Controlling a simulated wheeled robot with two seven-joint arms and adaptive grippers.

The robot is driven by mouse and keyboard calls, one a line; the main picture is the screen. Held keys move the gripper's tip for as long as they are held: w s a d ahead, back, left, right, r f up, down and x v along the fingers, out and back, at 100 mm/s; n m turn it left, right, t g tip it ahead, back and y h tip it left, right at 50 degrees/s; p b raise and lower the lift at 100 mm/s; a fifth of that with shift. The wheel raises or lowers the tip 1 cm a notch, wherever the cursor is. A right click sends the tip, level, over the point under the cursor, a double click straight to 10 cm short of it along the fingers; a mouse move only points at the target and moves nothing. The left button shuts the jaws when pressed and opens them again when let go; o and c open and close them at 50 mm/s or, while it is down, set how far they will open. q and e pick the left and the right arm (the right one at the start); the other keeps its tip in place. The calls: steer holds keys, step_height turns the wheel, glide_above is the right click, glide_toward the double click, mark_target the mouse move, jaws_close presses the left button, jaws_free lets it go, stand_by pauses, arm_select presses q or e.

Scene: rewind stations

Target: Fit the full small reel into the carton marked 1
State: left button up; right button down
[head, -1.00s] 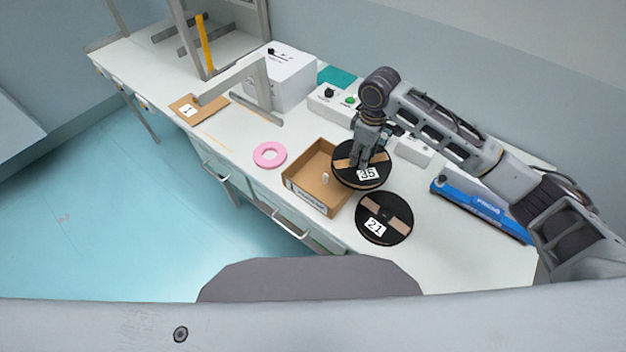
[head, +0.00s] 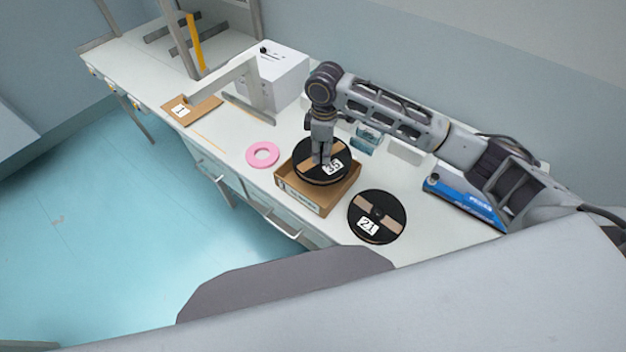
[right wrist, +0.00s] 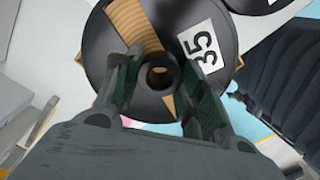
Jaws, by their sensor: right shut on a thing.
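A black reel labelled 35 (head: 310,177), with tan bands, is held by its hub in my right gripper (head: 322,163). The right wrist view shows the fingers (right wrist: 160,88) on both sides of the hub of this reel (right wrist: 113,50). The reel is over an open brown carton (head: 304,202) and covers most of its opening; I cannot tell how far it is above the rim. The carton's front label is too small to read. A brown cardboard piece marked 1 (head: 205,108) lies far left on the bench. My left gripper is not in view.
Another black reel, labelled 21 (head: 384,204), lies right of the carton. A white box (head: 285,75) stands behind, and a blue item (head: 462,199) lies at the right. Bare bench shows around reel 21.

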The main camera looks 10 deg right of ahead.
steer(key=shift+w+a+n, duration=0.15)
steer(key=shift+a+n, duration=0.35)
steer(key=shift+n, duration=0.1)
steer(key=shift+n, duration=0.9)
steer(key=shift+f+p, duration=0.3)
steer(key=shift+f, duration=2.8)
steer(key=shift+f, duration=1.9)
